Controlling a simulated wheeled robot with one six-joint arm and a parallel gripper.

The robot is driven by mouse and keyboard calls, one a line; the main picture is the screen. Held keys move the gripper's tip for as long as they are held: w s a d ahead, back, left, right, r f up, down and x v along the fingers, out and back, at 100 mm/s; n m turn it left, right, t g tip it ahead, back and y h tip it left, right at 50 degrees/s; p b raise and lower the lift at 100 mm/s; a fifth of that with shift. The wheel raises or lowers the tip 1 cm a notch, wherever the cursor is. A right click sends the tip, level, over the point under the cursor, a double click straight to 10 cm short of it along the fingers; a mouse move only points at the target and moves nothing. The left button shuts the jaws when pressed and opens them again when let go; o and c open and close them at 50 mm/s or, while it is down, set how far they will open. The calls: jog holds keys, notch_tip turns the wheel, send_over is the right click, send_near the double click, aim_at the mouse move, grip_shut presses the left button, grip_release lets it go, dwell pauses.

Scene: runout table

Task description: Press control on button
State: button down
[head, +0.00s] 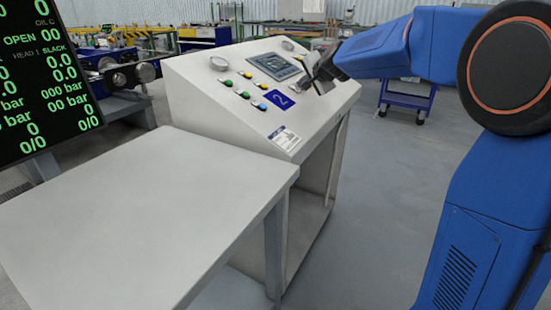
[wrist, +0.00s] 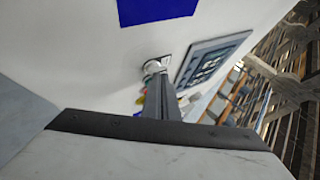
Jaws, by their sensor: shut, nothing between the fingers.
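The sloped control console (head: 190,85) bears several coloured buttons (head: 245,90), in green, yellow and blue, left of its screen. I cannot read their labels, so which is the control on button is unclear. My gripper (head: 314,76) is at the right part of the panel, right of the screen. In the wrist view my gripper (wrist: 160,78) is shut and empty, its fingertips close to a round metal-ringed fitting (wrist: 154,65). Whether they touch it is unclear. Coloured buttons (wrist: 142,97) show partly behind the fingers.
A bare grey table (head: 140,210) stands in front. A readout display (head: 45,80) is at the left. Floor at the right is open, with a blue cart (head: 407,98) behind.

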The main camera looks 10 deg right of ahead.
jog(key=shift+f, duration=0.2)
jog(key=shift+r, duration=0.15)
dwell(0.3)
jog(key=shift+s+d+r, duration=0.15)
jog(key=shift+d+r, duration=0.1)
jog(key=shift+r, duration=0.45)
notch_tip(320, 180, up, 6)
jog(key=s+d, duration=0.1)
jog(key=d, duration=0.1)
jog(key=shift+s+f, duration=0.25)
dwell(1.0)
